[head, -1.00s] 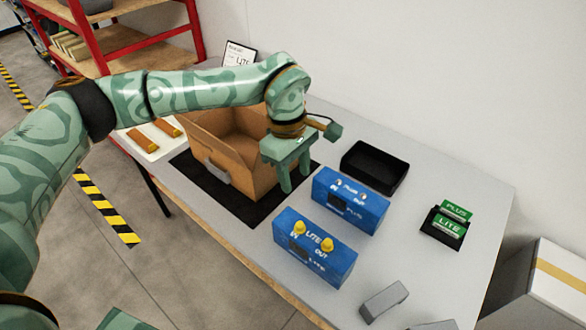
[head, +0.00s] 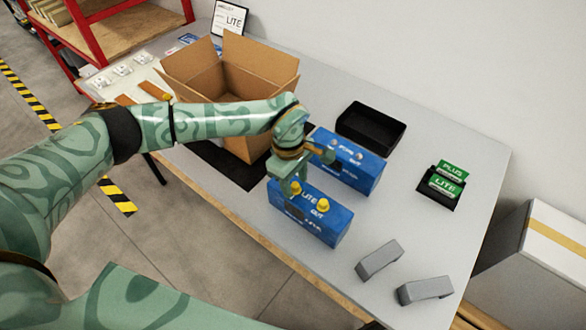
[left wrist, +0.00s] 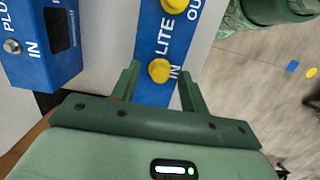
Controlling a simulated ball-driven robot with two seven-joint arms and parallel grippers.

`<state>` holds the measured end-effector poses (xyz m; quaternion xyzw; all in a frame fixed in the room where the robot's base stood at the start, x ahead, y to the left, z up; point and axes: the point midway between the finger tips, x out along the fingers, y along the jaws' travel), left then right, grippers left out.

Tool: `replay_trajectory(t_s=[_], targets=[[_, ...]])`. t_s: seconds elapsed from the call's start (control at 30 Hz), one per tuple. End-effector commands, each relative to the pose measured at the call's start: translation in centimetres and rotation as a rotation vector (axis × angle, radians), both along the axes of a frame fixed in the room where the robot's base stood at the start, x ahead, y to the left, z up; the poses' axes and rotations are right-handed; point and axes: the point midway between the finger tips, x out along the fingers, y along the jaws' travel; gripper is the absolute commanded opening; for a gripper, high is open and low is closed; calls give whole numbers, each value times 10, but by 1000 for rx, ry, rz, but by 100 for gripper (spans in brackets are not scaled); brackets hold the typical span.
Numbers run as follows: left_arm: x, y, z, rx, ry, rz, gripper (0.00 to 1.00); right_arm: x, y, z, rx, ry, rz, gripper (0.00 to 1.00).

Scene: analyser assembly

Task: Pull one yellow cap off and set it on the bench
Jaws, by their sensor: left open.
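The blue LITE analyser (head: 330,232) stands near the front edge of the bench (head: 420,130), with two yellow caps on top. The OUT cap (head: 323,205) is clear in the head view; the IN cap (head: 296,187) is partly behind my left fingers. My left gripper (head: 288,188) is open over the IN end, pointing down. In the left wrist view its fingers (left wrist: 158,88) stand on either side of the IN cap (left wrist: 159,70), with nothing gripped. The OUT cap (left wrist: 174,5) is at the top edge there. My right gripper is not in view.
The blue PLUS analyser (head: 352,168) stands just behind, with bare metal ports. A black tray (head: 371,128), a green card holder (head: 440,192), two grey blocks (head: 379,260) and an open cardboard box (head: 270,85) surround it.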

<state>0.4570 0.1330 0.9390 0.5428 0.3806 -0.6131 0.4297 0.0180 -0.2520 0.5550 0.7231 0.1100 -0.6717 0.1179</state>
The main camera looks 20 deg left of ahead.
Motion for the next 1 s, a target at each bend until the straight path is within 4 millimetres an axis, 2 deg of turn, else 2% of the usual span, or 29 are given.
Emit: replay_trajectory(t_s=[0.27,0.3,0.4,0.47,0.6,0.63,0.67,1.0], targets=[[0,0,-2,0,-1,0,45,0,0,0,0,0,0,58],[0,0,-2,0,0,0,42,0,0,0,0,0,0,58],[0,0,-2,0,0,0,14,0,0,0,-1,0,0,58],[0,0,-2,0,0,0,0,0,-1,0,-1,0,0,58],[0,0,-2,0,0,0,0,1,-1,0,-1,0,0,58],[0,0,-2,0,0,0,9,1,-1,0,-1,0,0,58],[0,0,-2,0,0,0,0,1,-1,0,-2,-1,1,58],[0,0,0,0,0,0,0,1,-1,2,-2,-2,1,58]])
